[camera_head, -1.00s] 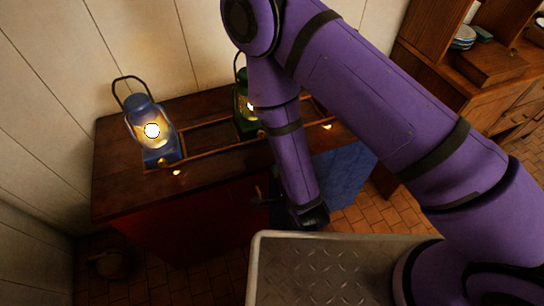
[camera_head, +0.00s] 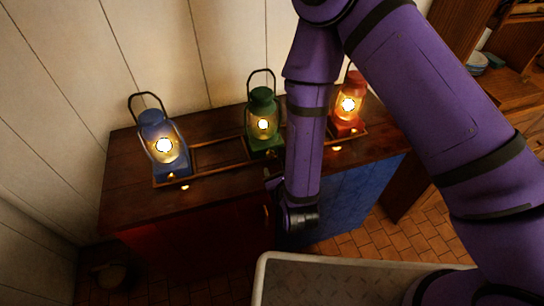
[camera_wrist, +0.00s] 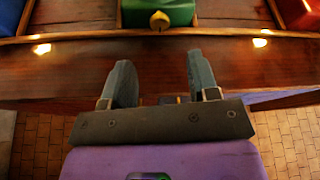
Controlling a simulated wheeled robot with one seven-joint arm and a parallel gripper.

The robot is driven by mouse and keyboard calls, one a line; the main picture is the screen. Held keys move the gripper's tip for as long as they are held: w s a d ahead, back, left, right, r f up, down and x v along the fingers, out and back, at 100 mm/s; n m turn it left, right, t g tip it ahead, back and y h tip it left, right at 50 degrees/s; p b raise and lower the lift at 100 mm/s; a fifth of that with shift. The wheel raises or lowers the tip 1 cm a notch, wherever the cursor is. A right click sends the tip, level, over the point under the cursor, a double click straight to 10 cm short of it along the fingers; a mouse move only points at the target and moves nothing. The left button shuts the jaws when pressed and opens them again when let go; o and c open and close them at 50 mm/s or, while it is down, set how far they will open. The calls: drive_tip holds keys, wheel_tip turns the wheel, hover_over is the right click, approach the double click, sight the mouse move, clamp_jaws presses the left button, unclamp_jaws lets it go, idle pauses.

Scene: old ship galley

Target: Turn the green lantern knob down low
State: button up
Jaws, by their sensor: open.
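The green lantern (camera_head: 262,108) stands lit on the wooden cabinet, between the blue and red lanterns. Its green base (camera_wrist: 175,8) is at the top middle of the wrist view, with a small brass knob (camera_wrist: 160,20) on its front face. My gripper (camera_wrist: 160,68) is open and empty. In the wrist view its two fingers point toward the green base, apart from it, with the knob beyond and roughly centred between them. In the head view my arm hangs just right of the green lantern, and the gripper is mostly hidden at the cabinet's front.
The lit blue lantern (camera_head: 160,135) stands to the left and the lit red lantern (camera_head: 347,105) to the right. A low wooden rail (camera_head: 215,160) runs around the lanterns on the cabinet top (camera_head: 125,190). A shelf unit (camera_head: 500,75) stands at the right.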

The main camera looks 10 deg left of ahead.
sight(271, 155)
drive_tip(key=x, duration=0.8)
drive_tip(key=shift+w+a+f, duration=0.1)
drive_tip(key=shift+w+f, duration=0.05)
drive_tip(key=shift+w, duration=0.2)
drive_tip(key=c, duration=0.9)
